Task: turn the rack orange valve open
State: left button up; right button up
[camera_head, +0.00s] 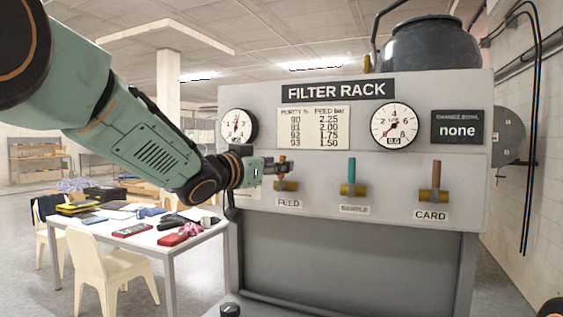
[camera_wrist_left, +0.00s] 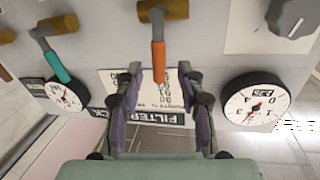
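The orange valve handle (camera_wrist_left: 158,64) stands upright on the brass FEED valve body (camera_head: 286,186), at the left of the filter rack's front panel. In the head view my left gripper (camera_head: 282,165) is at this handle and partly covers it. In the left wrist view the fingers of my left gripper (camera_wrist_left: 160,88) are spread, one on each side of the handle's end. A gap shows between the handle and each finger. My right gripper is not in view.
A teal-handled valve (camera_head: 351,178) and a brown-handled CARD valve (camera_head: 435,180) stand to the right. Gauges (camera_head: 238,127) (camera_head: 394,127) sit above on the panel. A white table (camera_head: 150,236) with clutter and cream chairs (camera_head: 100,266) stand at left.

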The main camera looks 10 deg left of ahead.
aim_at(282, 186)
pick_arm(q)
jog(key=x, duration=0.2)
jog(key=shift+w+d, duration=0.25)
jog(key=shift+d, duration=0.1)
jog(key=shift+w+a+f, duration=0.15)
jog(key=shift+w, duration=0.35)
jog(key=shift+s, duration=0.15)
jog(key=shift+s+r, duration=0.25)
jog(key=shift+s, duration=0.1)
jog(key=shift+c, duration=2.1)
jog(key=shift+w+f, duration=0.2)
jog(key=shift+w, duration=0.1)
grip_shut()
jog(key=shift+f, duration=0.1)
